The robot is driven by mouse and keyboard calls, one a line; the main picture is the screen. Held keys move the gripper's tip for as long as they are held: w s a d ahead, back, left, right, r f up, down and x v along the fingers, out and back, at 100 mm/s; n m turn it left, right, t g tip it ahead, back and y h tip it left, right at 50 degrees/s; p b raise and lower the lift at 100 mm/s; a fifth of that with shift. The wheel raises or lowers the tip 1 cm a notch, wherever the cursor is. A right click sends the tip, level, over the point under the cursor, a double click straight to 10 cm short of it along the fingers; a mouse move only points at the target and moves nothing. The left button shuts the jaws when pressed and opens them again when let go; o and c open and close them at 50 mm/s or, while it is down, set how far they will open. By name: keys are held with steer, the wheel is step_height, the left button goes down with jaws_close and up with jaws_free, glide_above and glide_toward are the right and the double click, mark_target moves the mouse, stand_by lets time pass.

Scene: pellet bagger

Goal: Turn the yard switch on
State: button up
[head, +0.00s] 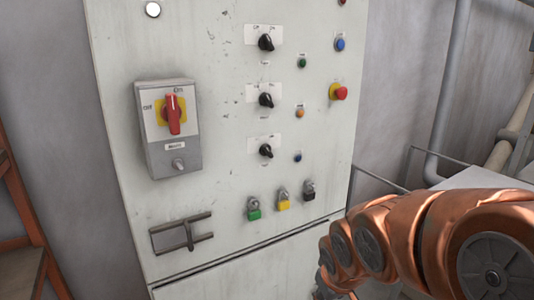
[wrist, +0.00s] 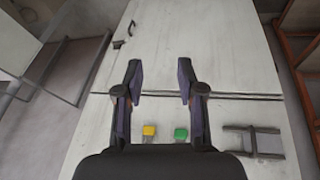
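Three black rotary knobs sit in a column on the pale cabinet front in the head view: an upper knob (head: 266,42), a middle knob (head: 266,100) and a lower knob (head: 265,150). Each has a white plate above it and a small label below; the label text is too small to read, so I cannot tell which is the yard switch. The upper and middle pointers look tilted, but their settings are unclear. My gripper (wrist: 160,82) is open and empty in the wrist view, in front of the cabinet. No knob shows between its fingers. In the head view the gripper is hidden.
A grey box with a red main switch (head: 173,115) is left of the knobs. Buttons and a red emergency stop (head: 338,92) are right. Pipes stand far right.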

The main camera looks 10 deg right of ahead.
steer(key=w+r+n+t+y, duration=0.1)
steer(key=w+r+n+t, duration=0.35)
steer(key=w, duration=1.15)
steer(key=n+t+y, duration=0.3)
steer(key=t+y, duration=0.3)
steer(key=t, duration=0.3)
glide_toward(269, 152)
steer(key=w, duration=0.1)
steer(key=shift+g, duration=0.25)
steer(key=shift+r+p+x, duration=0.15)
steer(key=shift+p+x, duration=0.35)
steer(key=shift+x, duration=1.55)
steer(key=shift+r+p+x, duration=0.1)
steer(key=shift+p+x, duration=0.35)
steer(key=shift+x, duration=1.65)
steer(key=shift+a, duration=0.1)
steer(key=shift+c, duration=0.3)
jaws_close()
